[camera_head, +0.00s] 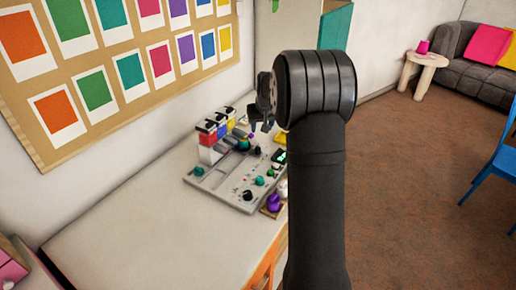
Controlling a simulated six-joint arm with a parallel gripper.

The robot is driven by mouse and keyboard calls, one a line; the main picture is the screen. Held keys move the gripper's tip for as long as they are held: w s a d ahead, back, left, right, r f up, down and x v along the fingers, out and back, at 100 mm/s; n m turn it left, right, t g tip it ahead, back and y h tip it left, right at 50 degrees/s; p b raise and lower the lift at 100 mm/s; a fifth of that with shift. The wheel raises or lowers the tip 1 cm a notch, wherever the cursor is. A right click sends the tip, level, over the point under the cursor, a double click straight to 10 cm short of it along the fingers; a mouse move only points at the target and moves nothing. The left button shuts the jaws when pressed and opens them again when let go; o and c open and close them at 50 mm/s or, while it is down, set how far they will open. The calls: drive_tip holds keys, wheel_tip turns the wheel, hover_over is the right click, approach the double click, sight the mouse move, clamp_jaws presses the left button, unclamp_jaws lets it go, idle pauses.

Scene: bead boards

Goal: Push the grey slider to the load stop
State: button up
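The grey bead board (222,188) lies on the pale tabletop against the wall. Long slots run along its surface, with small teal and black knobs on it. I cannot clearly pick out the grey slider or the load stop at this size. My gripper (261,122) is dark and hangs above the back right part of the board, seemingly clear of it. Its fingers are small and dark here, so I cannot tell whether they are open or shut. My black arm hides the area right of the board.
Red, blue and yellow dispensers with black tops (209,126) stand at the board's back edge. A purple bead (274,202) sits near the right table edge. The tabletop left and front of the board is clear. A card-covered pinboard (95,128) hangs on the wall behind.

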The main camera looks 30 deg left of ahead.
sight(258, 149)
drive_tip(key=x, duration=1.5)
drive_tip(key=shift+w+a+f, duration=0.1)
drive_tip(key=shift+f, duration=0.3)
clamp_jaws()
